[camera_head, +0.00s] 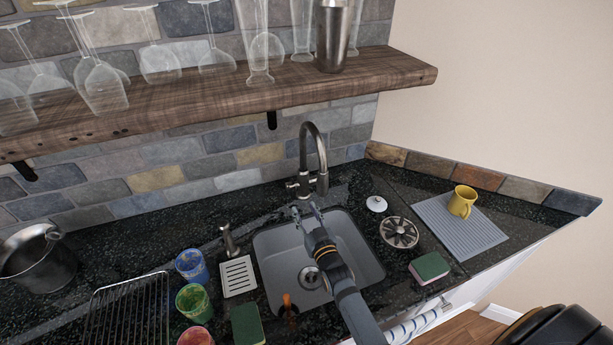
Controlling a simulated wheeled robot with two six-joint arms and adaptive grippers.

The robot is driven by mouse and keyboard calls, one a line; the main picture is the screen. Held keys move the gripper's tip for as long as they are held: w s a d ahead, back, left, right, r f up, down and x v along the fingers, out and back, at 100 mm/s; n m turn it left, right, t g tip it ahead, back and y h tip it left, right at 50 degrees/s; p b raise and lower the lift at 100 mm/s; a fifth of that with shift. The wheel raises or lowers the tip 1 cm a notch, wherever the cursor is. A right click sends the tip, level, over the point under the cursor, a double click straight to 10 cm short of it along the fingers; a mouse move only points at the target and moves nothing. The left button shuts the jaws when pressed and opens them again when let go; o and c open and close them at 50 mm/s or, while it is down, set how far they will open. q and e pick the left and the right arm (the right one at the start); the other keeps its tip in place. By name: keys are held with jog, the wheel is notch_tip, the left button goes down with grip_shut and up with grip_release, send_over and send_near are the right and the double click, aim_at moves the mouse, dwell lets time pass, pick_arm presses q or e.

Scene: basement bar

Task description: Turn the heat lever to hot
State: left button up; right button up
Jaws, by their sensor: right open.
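The metal tap (322,152) stands behind the sink, with a tall spout curving forward. Small handles stick out at the sides of its base; the left handle (291,184) shows, but I cannot tell which part is the heat lever. My right gripper (306,210) reaches up from the bottom of the view over the sink. Its two fingers are apart and empty, just in front of and below the tap base. I cannot tell whether a fingertip touches the tap. My left gripper is out of view.
The grey sink (372,262) lies under my right arm. A soap pump (230,241) and several cups, including a blue cup (191,266), stand left. A white stopper (376,204), drain strainer (399,232) and yellow mug (462,201) are right. A wooden shelf (210,90) overhangs behind.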

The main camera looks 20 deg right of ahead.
aim_at(290, 186)
jog(key=w+p, duration=0.1)
jog(key=w, duration=0.9)
jog(key=shift+w+a, duration=0.2)
grip_shut()
